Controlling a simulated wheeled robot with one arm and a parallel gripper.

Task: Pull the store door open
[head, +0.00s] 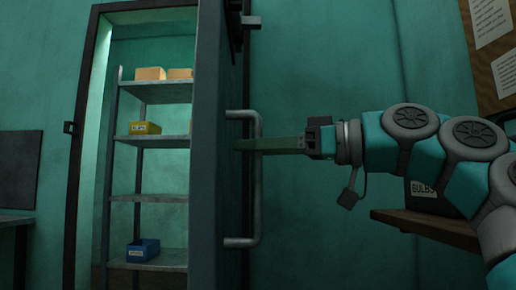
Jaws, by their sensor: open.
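The store door (217,170) stands open, seen nearly edge-on, with the store room showing to its left. A grey bar handle (257,205) stands upright on the door's right-hand face. My gripper (242,145) reaches in from the right at the upper part of the handle. Its fingers are open and overlap the handle bar in the picture, with their tips close to the door face. The fingers line up one behind the other, so the gap between them is hidden. I cannot tell whether they touch the bar or the door.
Inside the doorway, a metal shelf rack (150,198) holds a yellow bin (145,128), a blue bin (143,250) and cardboard boxes (151,73). A wooden shelf (425,229) with a dark box marked BULBS (423,189) sits below my arm. A notice board (485,70) hangs at upper right.

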